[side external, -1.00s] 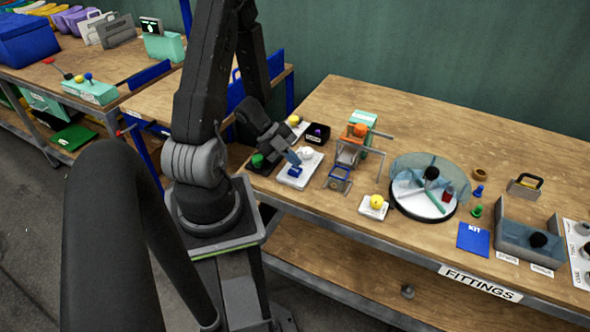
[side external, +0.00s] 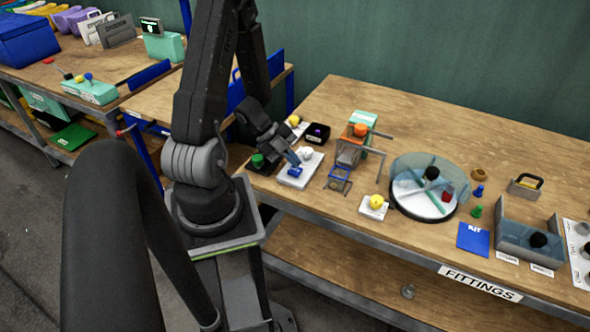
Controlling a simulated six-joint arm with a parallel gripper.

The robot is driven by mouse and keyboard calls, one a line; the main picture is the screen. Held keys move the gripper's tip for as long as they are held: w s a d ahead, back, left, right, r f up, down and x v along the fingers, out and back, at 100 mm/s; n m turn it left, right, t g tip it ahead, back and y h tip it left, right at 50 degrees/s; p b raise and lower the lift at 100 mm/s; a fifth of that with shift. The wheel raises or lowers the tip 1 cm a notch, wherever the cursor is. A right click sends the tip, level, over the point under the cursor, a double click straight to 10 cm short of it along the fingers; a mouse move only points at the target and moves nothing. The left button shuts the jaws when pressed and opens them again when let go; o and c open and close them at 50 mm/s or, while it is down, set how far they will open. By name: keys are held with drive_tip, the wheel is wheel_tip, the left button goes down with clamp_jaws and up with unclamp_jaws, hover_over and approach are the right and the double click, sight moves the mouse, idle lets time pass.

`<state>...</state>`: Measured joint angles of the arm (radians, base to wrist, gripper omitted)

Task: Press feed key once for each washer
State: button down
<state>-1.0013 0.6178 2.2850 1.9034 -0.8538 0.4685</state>
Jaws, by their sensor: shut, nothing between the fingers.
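My gripper (side external: 293,158) is shut and empty. Its tip points down at a blue key (side external: 295,171) on a white base (side external: 301,178) at the table's left end. I cannot tell whether the tip touches the key. To its right stands an orange-topped frame (side external: 349,150) with a blue-edged open piece (side external: 340,179) at its front. A round turntable (side external: 425,212) with clear walls and green dividers holds a dark knob-like piece and a red piece. I cannot make out any washers for certain or read a key label.
A yellow button on a white base (side external: 374,210) stands at the front. A black box (side external: 317,134) and a green button (side external: 257,160) flank the blue key. Blue and green pegs, a blue KIT card (side external: 474,239) and a grey bin (side external: 527,248) are at right.

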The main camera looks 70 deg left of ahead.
sight(293, 171)
drive_tip(key=shift+f, duration=0.1)
idle(0.3)
drive_tip(key=shift+f, duration=0.35)
drive_tip(key=shift+f, duration=0.5)
idle(0.7)
drive_tip(key=shift+r, duration=0.95)
drive_tip(key=shift+r, duration=2.5)
